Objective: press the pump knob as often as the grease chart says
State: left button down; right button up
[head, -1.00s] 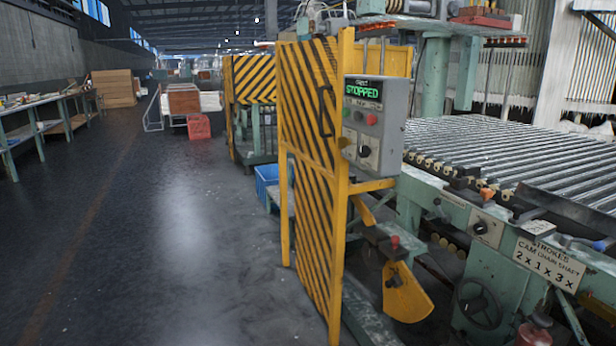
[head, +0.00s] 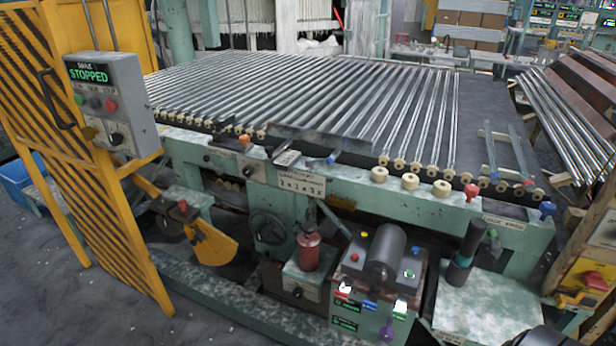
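The grease chart is a pale sign (head: 302,184) on the front rail of the green machine. Its text is small; a row of stroke counts shows, but I cannot read the first figure surely. Below it, a red pot with a dark top (head: 308,250) stands on a pale green box (head: 302,283). It may be the grease pump, but I cannot make out its knob surely. Neither of my grippers shows. A dark rounded shape (head: 540,339) is cut off at the bottom right edge; I cannot tell what it is.
A grey panel (head: 108,100) reading STOPPED hangs by the yellow striped gate (head: 60,150). A box with coloured buttons and a dark cylinder (head: 384,257) stands right of the pot. Grey floor (head: 100,310) is clear at lower left.

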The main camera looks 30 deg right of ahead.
aim_at(308, 227)
jog(key=z, duration=1)
